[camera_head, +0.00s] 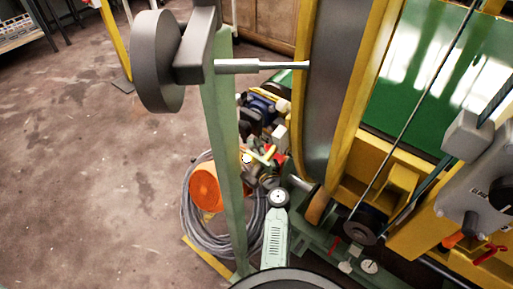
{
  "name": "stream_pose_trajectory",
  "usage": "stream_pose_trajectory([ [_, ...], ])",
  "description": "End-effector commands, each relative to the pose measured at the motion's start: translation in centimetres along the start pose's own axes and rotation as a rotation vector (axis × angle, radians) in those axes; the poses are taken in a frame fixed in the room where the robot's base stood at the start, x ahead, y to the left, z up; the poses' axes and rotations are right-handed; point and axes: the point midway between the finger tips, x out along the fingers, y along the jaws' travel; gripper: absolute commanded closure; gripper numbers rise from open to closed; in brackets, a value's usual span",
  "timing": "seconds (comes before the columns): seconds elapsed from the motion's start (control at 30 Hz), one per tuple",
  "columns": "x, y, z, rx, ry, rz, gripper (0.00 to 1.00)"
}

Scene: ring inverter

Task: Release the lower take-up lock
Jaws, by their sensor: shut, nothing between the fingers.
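I cannot single out the lower take-up lock with certainty. A red lever-like part (490,254) shows low at the right edge, beside a small orange part (452,240). A smaller red part (334,246) shows low in the middle, near a dark pulley (361,226) on the green base. Any of these may belong to the lock, but their positions are too small to read. I cannot make out my gripper anywhere in the head view.
A large yellow-rimmed ring (347,85) stands in the middle. A green post (221,150) carries a grey wheel (157,62). Coiled grey cable (192,228) and an orange reel (205,187) lie beside it. A thin rod slants across the right. Brown floor (90,170) is clear at left.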

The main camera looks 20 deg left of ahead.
Motion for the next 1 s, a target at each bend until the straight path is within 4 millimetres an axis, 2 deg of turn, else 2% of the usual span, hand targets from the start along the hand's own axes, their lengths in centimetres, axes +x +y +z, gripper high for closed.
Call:
stream_pose_trajectory([
  [0.17, 0.0, 0.0, 0.0, 0.0, 0.0, 0.0, 1.0],
  [0.43, 0.8, 1.3, 0.6, -0.002, -0.001, -0.001, 1.0],
  [1.0, 1.1, 1.1, 0.7, 0.0, 0.0, 0.0, 1.0],
])
